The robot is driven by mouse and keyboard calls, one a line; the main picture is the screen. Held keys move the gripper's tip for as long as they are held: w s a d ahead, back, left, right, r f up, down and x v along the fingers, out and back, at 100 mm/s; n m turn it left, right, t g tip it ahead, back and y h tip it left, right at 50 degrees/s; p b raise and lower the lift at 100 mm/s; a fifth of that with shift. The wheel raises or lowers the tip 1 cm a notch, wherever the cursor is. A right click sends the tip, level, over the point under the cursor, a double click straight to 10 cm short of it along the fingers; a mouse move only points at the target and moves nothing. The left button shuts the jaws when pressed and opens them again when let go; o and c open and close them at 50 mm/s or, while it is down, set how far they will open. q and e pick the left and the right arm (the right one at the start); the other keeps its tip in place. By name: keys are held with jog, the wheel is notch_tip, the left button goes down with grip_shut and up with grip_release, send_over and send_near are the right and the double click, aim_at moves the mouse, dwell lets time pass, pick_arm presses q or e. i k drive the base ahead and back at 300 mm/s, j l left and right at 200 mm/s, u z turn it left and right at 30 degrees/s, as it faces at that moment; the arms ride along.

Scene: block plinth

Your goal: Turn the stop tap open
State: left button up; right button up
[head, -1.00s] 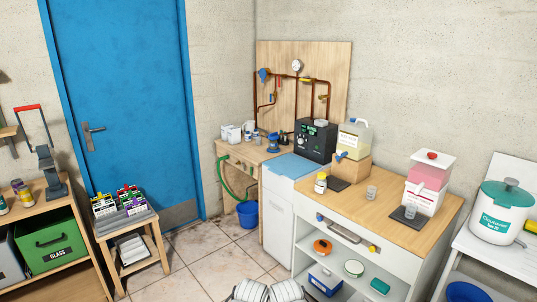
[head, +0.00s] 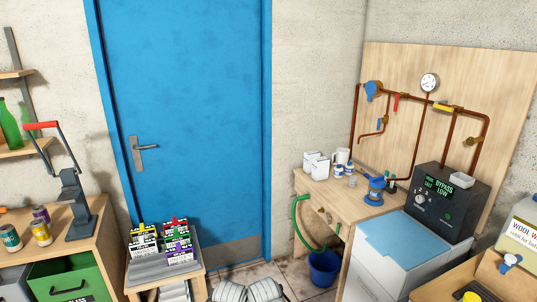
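Copper pipework (head: 358,130) is fixed to a wooden board on the wall at the right of the head view. Neither of my grippers is in view.
Below the board, a wooden bench (head: 330,195) holds white containers and a blue device (head: 376,190). A black box (head: 450,200) reading "BYPASS LOW" stands at right. A blue bucket (head: 324,268) and green hose (head: 297,215) are beneath. A small rack (head: 165,270) stands before the blue door (head: 185,110).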

aim_at(398, 95)
jog(key=i+z, duration=0.2)
jog(key=i, duration=0.4)
jog(key=i+j+z, duration=0.2)
jog(key=i, duration=0.35)
jog(key=i+z, duration=0.9)
jog(key=z, duration=0.15)
